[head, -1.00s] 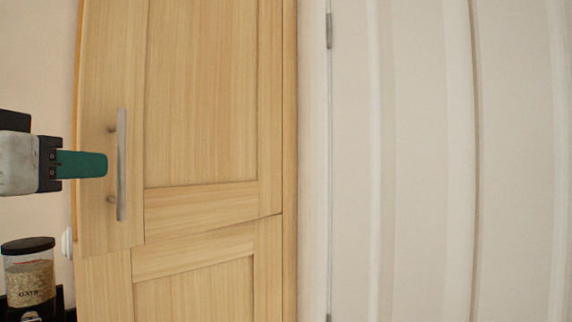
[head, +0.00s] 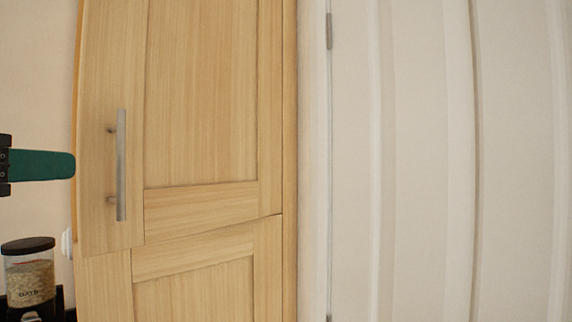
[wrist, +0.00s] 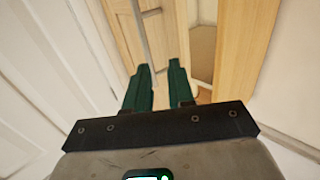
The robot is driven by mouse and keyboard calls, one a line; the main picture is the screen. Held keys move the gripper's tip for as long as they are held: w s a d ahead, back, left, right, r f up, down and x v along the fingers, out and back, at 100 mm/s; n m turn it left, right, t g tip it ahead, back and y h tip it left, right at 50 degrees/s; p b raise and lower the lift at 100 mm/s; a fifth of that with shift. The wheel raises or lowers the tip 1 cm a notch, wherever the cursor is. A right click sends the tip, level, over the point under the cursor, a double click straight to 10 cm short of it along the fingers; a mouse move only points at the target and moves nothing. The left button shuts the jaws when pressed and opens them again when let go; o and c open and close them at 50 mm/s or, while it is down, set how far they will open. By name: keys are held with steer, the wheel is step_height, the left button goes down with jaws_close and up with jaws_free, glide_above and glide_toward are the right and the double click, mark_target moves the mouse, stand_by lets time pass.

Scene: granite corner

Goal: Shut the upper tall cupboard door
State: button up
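The upper tall cupboard door (head: 200,90) is pale wood with a vertical metal bar handle (head: 121,165) near its left edge. In the head view I cannot tell how far it stands from its frame. The wrist view shows the handle (wrist: 146,35) on a wooden door (wrist: 122,22), with a gap between that door and a wooden panel (wrist: 246,45) at right. My gripper (wrist: 158,64) has its two green fingers apart with nothing between them. In the head view one green finger (head: 42,165) shows left of the handle, its tip by the door's left edge, not on the handle.
A lower wooden door (head: 195,290) is directly below. A dark-lidded jar of oats (head: 30,275) stands at the lower left. White panelling (head: 420,160) fills the right side of the head view. Pale wall shows at the left.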

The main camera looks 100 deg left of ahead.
steer(key=shift+d+r+p, duration=0.1)
steer(key=shift+p, duration=0.35)
steer(key=w+d+p, duration=0.1)
steer(key=d+p, duration=0.9)
steer(key=p, duration=0.2)
steer(key=shift+w+d, duration=0.15)
steer(key=shift+d, duration=0.15)
